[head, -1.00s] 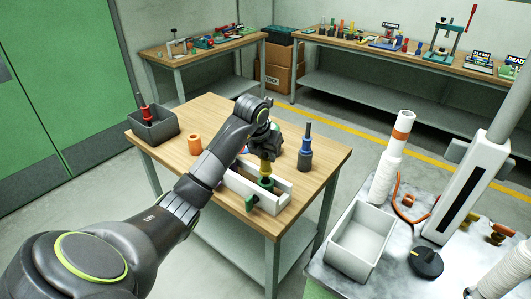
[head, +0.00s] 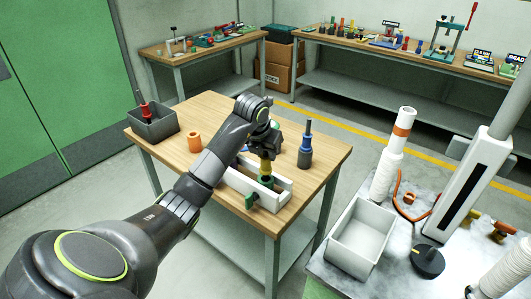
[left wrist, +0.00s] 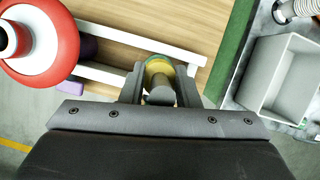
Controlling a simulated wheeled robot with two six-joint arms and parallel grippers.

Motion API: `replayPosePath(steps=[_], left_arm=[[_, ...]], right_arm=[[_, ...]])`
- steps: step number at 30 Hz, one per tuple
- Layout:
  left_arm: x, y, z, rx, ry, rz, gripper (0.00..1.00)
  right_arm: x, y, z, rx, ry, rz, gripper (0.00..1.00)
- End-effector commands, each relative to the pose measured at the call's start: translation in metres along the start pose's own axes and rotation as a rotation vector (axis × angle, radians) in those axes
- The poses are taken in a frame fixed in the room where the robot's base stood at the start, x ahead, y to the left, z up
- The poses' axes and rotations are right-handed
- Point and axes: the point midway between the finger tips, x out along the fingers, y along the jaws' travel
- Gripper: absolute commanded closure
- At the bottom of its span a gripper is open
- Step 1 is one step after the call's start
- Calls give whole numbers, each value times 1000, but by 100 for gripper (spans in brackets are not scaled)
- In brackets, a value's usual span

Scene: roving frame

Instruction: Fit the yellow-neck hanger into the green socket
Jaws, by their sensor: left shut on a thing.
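The yellow-neck hanger (head: 266,167) is upright in my left gripper (head: 268,151), over the white open-sided frame on the wooden table. In the left wrist view the yellow neck (left wrist: 156,68) shows between the two fingers of my left gripper (left wrist: 160,88), which is shut on it. A green part (head: 266,183), which looks like the green socket, shows just below the hanger inside the frame. I cannot tell whether the hanger touches it or is seated in it. My right gripper is not in view.
A red round thing (left wrist: 62,52) is close by in the left wrist view.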

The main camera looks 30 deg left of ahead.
Motion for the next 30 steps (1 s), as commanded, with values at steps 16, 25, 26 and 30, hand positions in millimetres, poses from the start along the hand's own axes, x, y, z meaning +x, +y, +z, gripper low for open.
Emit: replayPosePath(steps=[16, 25, 26, 30], left_arm=[[8, 0, -3, 0, -1, 0, 98], [17, 0, -7, 0, -1, 0, 98], [18, 0, -7, 0, -1, 0, 98], [22, 0, -9, 0, -1, 0, 98]], right_arm=[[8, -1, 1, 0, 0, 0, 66], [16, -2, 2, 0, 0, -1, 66], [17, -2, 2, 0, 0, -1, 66], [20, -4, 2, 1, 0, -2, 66]])
